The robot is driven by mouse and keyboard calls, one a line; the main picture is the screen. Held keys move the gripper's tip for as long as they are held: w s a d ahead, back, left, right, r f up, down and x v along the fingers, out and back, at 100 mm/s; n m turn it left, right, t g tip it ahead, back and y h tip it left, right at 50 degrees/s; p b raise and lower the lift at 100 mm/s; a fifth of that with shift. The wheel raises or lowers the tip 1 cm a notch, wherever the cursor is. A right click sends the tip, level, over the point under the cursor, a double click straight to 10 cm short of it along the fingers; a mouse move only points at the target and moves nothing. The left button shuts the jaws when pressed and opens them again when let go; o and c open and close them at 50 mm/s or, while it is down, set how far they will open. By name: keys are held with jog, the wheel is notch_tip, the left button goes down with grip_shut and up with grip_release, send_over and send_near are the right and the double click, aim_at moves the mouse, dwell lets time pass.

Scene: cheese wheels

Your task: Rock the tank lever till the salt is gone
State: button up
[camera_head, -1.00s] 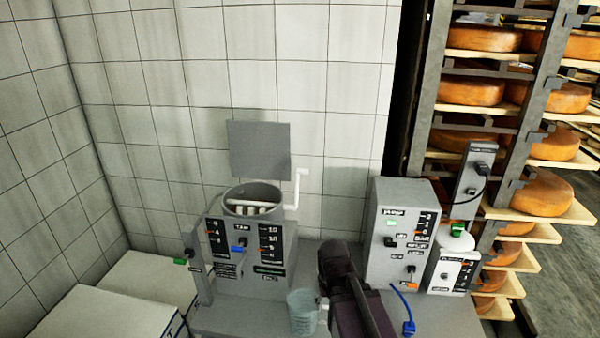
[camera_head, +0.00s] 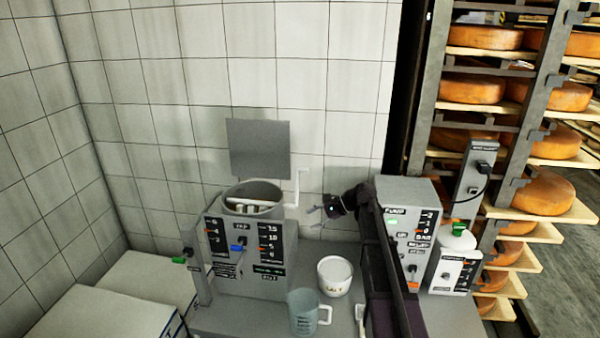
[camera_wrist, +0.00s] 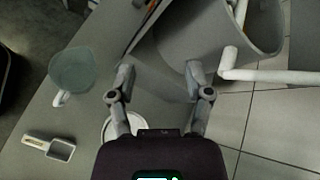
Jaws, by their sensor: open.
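The grey round tank (camera_head: 276,191) stands behind a labelled control panel, with pale bars inside its open top. The white bent lever (camera_head: 299,187) rises at the tank's right side. It also shows in the wrist view (camera_wrist: 228,62), ahead and right of my fingers. My gripper (camera_head: 315,217) is open and empty, right of the tank and below the lever, apart from both. It also shows in the wrist view (camera_wrist: 153,85). A white tub (camera_head: 335,291) with white contents stands on the bench; its label is too small to read surely. I cannot make out salt in the tank.
A clear jug (camera_head: 303,316) stands on the bench front. A white scoop (camera_wrist: 50,146) lies near it. The pump box (camera_head: 402,238) stands close by my arm at right. A grey raised panel (camera_head: 259,148) is behind the tank. Cheese racks (camera_head: 524,115) fill the right.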

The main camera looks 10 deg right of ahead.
aim_at(300, 169)
jog(key=w+d+r+m+t+y, duration=0.1)
jog(key=w+d+r+m+y, duration=0.2)
jog(key=w, duration=0.4)
jog(key=w+d+r+m+t+y, duration=0.2)
jog(key=w+d+r+m, duration=0.2)
jog(key=w+d+r, duration=0.2)
jog(key=shift+w+d+y+b, duration=0.3)
jog(key=shift+w+d+y, duration=0.1)
jog(key=shift+d, duration=0.8)
jog(key=shift+a, duration=0.15)
jog(key=x, duration=1.3)
jog(key=shift+w+a, duration=0.15)
jog(key=shift+a, duration=0.1)
jog(key=shift+c, duration=0.3)
